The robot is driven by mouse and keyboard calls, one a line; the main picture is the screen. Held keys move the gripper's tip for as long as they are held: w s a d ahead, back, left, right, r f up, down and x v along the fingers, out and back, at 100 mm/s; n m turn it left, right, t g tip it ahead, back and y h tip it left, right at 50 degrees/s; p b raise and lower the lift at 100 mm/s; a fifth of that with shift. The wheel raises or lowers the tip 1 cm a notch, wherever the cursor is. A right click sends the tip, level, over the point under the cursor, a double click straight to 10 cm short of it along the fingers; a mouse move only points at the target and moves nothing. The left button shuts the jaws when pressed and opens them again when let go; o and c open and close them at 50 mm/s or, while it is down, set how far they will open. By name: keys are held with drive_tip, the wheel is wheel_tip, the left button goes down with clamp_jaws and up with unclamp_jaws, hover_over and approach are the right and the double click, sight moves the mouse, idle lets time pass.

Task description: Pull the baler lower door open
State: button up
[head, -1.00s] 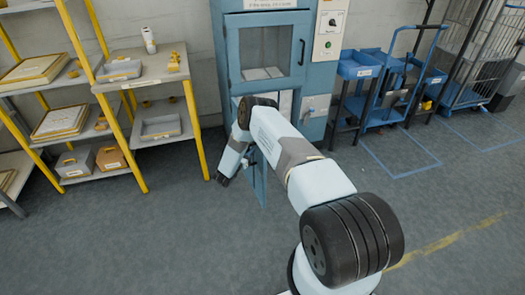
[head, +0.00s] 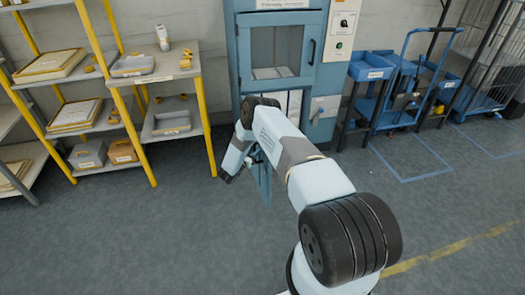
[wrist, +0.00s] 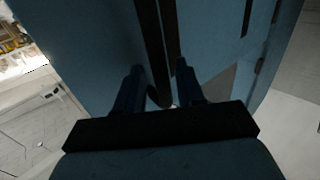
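The blue baler (head: 335,75) stands against the wall in the middle. Its lower door (head: 263,185) stands ajar, seen nearly edge-on and swung out toward me, with pale contents (head: 290,104) showing in the opening. My gripper (wrist: 160,66) is at the door's front face, with its two dark fingers on either side of a dark upright handle bar (wrist: 152,40). The fingers look closed on the bar, though the contact is dark. In the head view my arm hides part of the door, the handle and the fingertips.
The upper door (head: 275,52) with its window looks closed. A yellow-framed shelf unit (head: 205,120) stands left of the baler, close to my gripper. Blue trolleys (head: 415,100) and a wire cage (head: 490,65) stand to the right. The grey floor (head: 130,240) in front is clear.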

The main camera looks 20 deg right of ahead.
drive_tip(key=v, duration=1.4)
